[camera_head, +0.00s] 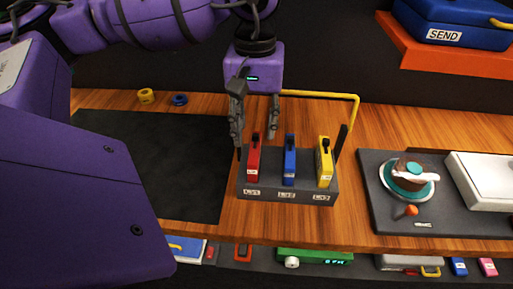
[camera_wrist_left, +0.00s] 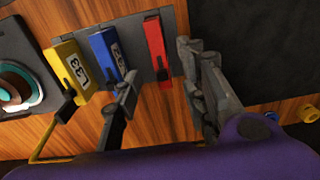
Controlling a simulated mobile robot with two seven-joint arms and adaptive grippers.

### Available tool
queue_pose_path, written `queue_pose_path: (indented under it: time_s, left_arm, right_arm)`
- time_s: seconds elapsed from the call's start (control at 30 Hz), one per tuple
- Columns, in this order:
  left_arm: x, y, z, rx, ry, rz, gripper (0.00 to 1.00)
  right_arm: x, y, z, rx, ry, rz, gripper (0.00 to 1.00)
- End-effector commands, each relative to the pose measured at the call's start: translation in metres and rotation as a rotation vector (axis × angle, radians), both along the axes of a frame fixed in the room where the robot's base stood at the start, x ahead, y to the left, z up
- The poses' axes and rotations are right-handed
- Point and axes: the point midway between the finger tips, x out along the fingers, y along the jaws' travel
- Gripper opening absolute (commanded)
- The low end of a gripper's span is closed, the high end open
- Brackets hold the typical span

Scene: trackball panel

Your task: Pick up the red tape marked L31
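The red tape (camera_head: 253,161) stands upright in the left slot of a dark grey holder (camera_head: 317,188). It has a dark lever on top, and the small label below it is hard to read. My left gripper (camera_head: 255,140) points down at it, open and empty, with one finger to each side of its top. In the left wrist view the red tape (camera_wrist_left: 154,45) shows between the spread fingers (camera_wrist_left: 157,63). Whether the fingers touch it, I cannot tell. My right gripper is in neither view.
A blue tape (camera_head: 290,163) and a yellow tape (camera_head: 324,165) stand in the same holder, right of the red one. A yellow bent rod (camera_head: 325,95) runs behind them. A dark mat (camera_head: 165,150) lies left, and a trackball panel (camera_head: 380,205) lies right.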

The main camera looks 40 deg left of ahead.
Motion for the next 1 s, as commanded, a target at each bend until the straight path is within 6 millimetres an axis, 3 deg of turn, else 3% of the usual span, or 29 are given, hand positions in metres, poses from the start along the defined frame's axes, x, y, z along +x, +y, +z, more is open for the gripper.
queue_pose_path:
  time_s: [0.5,0.8,1.0]
  left_arm:
    - [-0.002,0.0,-0.066,-0.002,0.002,0.001,0.39]
    - [-0.001,0.0,-0.073,-0.001,0.0,0.001,0.39]
    - [-0.001,0.0,-0.073,-0.001,0.0,0.001,0.14]
  right_arm:
    - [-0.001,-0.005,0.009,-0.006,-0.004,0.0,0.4]
    - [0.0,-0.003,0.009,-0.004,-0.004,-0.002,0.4]
    - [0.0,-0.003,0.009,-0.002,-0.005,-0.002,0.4]
